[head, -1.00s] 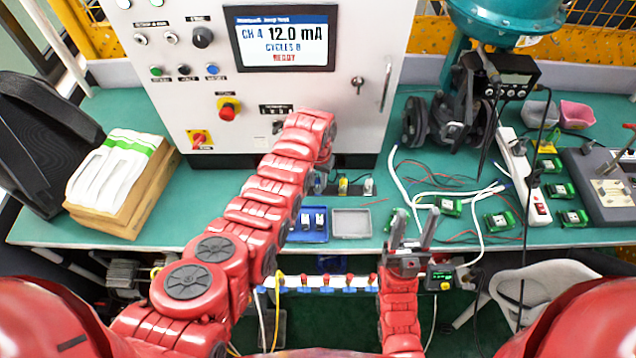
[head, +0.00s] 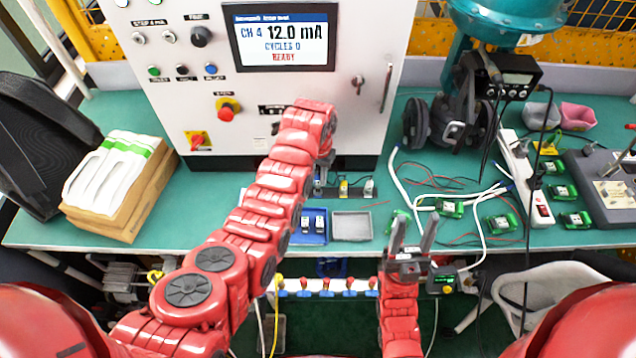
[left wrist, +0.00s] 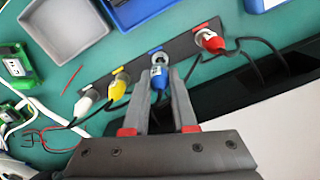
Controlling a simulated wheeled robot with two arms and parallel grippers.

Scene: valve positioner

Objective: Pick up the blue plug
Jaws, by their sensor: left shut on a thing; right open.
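The blue plug (left wrist: 158,80) shows in the left wrist view between the fingers of my left gripper (left wrist: 160,74), which is shut on it. The plug sits at its round socket on a dark strip (left wrist: 133,74), under a blue label. I cannot tell whether it is fully seated. In the head view my left gripper (head: 319,187) is at the strip by the cabinet's foot, and my own arm hides the blue plug. My right gripper (head: 411,238) is open and empty at the bench's front edge.
A red plug (left wrist: 212,43) is on one side of the blue plug; a yellow plug (left wrist: 117,88) and a white plug (left wrist: 86,103) are on the other. A grey tray (head: 352,226) and a blue tray (head: 310,238) stand in front. Cables and green boards lie to the right.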

